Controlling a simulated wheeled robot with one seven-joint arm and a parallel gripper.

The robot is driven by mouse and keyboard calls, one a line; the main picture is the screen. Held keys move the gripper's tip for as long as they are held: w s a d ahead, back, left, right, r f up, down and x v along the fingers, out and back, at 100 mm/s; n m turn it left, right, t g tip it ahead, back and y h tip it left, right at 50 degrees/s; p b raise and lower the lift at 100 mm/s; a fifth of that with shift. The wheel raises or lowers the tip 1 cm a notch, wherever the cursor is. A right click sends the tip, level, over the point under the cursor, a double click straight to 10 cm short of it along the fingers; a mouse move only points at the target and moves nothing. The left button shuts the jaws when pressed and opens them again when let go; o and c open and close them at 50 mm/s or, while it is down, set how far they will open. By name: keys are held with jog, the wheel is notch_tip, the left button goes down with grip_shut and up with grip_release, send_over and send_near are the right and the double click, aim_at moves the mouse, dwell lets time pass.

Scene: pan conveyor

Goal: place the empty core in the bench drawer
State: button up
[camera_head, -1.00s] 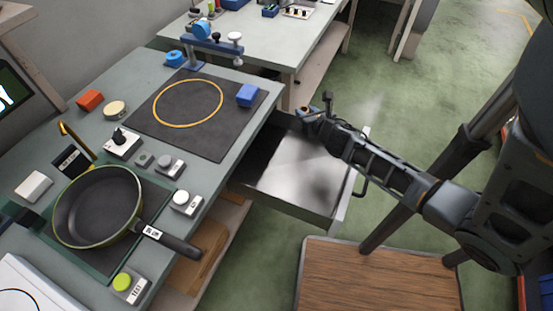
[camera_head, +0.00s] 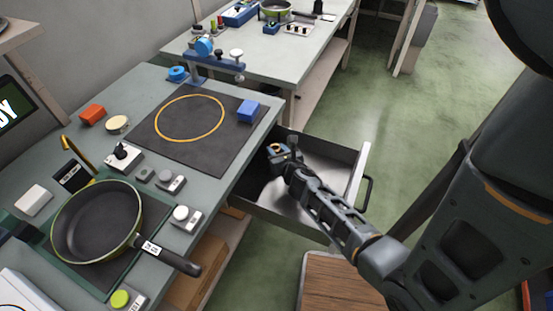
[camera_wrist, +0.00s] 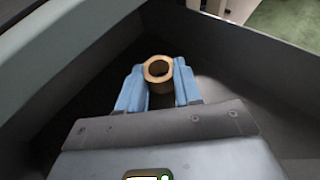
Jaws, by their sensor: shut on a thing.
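The empty core (camera_wrist: 158,69) is a short tan cardboard ring, seen in the wrist view between the two blue fingers of my gripper (camera_wrist: 160,86). The fingers are shut on it, and its open hole faces the camera. In the head view my gripper (camera_head: 279,153) is over the bench-side part of the open drawer (camera_head: 325,176), close to the bench edge. The core's height above the drawer floor is hard to tell. The drawer has dark walls, a bright metal floor and a front with a black handle (camera_head: 367,192). I see nothing lying in its visible part.
The bench (camera_head: 218,178) carries a pan (camera_head: 97,222), a dark mat with a yellow ring (camera_head: 160,137), a blue block (camera_head: 248,111) and several small switch boxes. A wooden-topped platform (camera_head: 335,285) stands below the drawer. A second bench (camera_head: 280,45) is behind.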

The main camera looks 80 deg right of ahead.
jog(key=shift+w, duration=0.15)
jog(key=shift+f+b, duration=1.4)
jog(key=shift+f, duration=0.7)
jog(key=shift+a+f, duration=0.1)
jog(key=shift+f, duration=0.1)
jog(key=o, duration=1)
jog(key=shift+r, duration=0.3)
jog(key=v, duration=1.2)
